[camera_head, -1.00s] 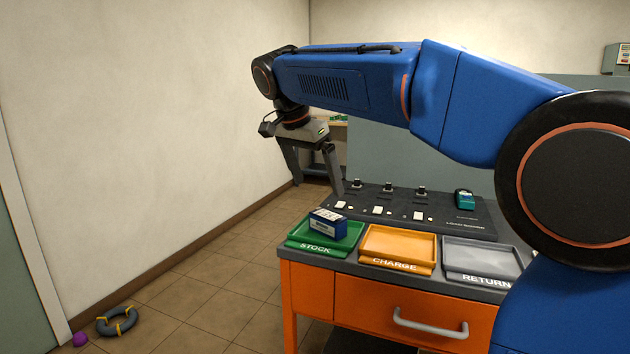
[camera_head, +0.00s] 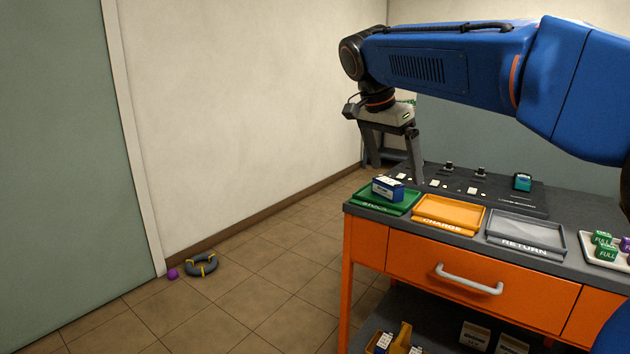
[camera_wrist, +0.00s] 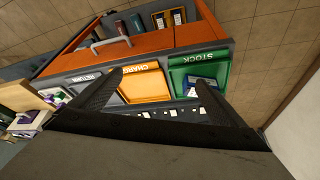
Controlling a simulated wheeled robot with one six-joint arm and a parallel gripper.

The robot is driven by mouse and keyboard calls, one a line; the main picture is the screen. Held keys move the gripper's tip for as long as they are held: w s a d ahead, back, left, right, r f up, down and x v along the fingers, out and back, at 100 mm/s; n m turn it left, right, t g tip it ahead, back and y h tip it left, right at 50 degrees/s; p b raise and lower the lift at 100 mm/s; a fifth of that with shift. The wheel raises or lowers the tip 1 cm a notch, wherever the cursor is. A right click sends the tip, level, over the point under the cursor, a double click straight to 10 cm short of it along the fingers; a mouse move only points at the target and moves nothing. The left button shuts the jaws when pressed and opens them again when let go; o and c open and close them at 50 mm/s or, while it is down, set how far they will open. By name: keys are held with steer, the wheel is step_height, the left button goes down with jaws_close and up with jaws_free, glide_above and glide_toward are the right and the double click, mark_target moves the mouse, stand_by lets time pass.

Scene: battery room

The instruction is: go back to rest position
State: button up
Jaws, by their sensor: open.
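My gripper (camera_head: 391,152) is open and empty, fingers pointing down, above the left back part of the workbench (camera_head: 360,240). In the wrist view my gripper (camera_wrist: 160,90) shows its two fingers spread apart, with the trays beyond them. The green STOCK tray (camera_head: 372,207) holds a blue and white box (camera_head: 388,189). The orange CHARGE tray (camera_head: 447,213) and the grey RETURN tray (camera_head: 525,237) look empty. My blue arm reaches in from the right, over the bench.
A dark panel (camera_head: 535,203) with a teal device (camera_head: 522,182) stands behind the trays. A white tray (camera_head: 590,256) with green blocks is at the right. Floor between is clear.

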steer(key=s+d+f+n+y, duration=0.1)
steer(key=s+d+f+n, duration=0.2)
steer(key=s+f, duration=0.5)
steer(key=s+d+f+n+t+y, duration=0.1)
steer(key=s+d+f+n, duration=0.3)
steer(key=s+f, duration=0.5)
steer(key=s+d+f+n+t+y, duration=0.1)
steer(key=s+d+f+n, duration=0.3)
steer(key=s+f, duration=0.5)
steer(key=s+y, duration=0.1)
steer(key=s, duration=0.3)
steer(key=shift+s+f+n, duration=0.25)
steer(key=shift+s+n, duration=0.05)
steer(key=shift+s, duration=0.1)
